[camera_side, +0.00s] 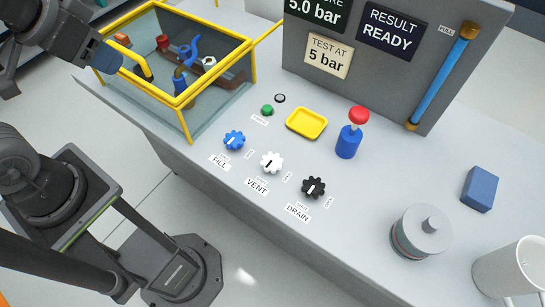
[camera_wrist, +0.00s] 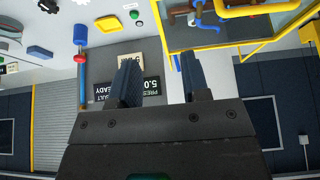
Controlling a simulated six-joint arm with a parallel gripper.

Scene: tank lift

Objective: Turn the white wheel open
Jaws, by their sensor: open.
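The white wheel (camera_side: 271,162) sits on the grey bench top behind the VENT label, between a blue wheel (camera_side: 234,140) at FILL and a black wheel (camera_side: 313,187) at DRAIN. It has a dark pointer mark; the small tags beside it are too small to read surely. My gripper (camera_wrist: 160,80) is open with nothing between its blue fingers in the wrist view. In the side view it is at the upper left, by the yellow-framed box, well apart from the white wheel.
The yellow-framed clear box (camera_side: 184,98) stands left of the wheels. Behind the wheels are a yellow tray (camera_side: 306,123), a green button (camera_side: 267,110) and a red-topped blue plunger (camera_side: 348,142). A grey panel (camera_side: 400,75) rises behind. A grey canister (camera_side: 421,232) and blue block (camera_side: 480,188) stand right.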

